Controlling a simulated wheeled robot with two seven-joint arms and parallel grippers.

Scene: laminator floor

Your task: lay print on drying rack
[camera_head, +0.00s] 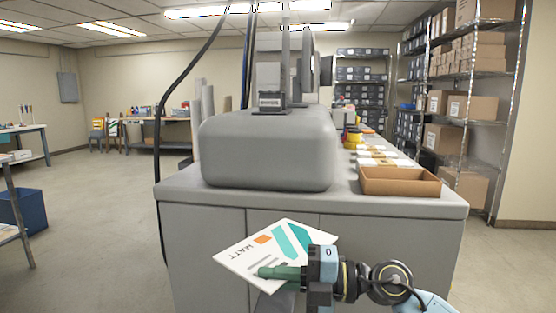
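The print (262,250) is a white sheet with teal and orange blocks and the word MATT, upside down in the picture. It is tilted in the air in front of the grey cabinet, at the bottom middle. My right gripper (282,272) comes in from the lower right. Its green finger lies across the print's near part and the gripper appears shut on it; the finger under the sheet is hidden. My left gripper is not in view. I cannot identify a drying rack for certain.
A grey machine (268,150) stands on a grey cabinet (205,238) straight ahead, with a brown open tray (400,190) at its right. Metal shelving with boxes (446,140) lines the right. A blue bin (30,212) is at far left. Floor (100,220) is clear at left.

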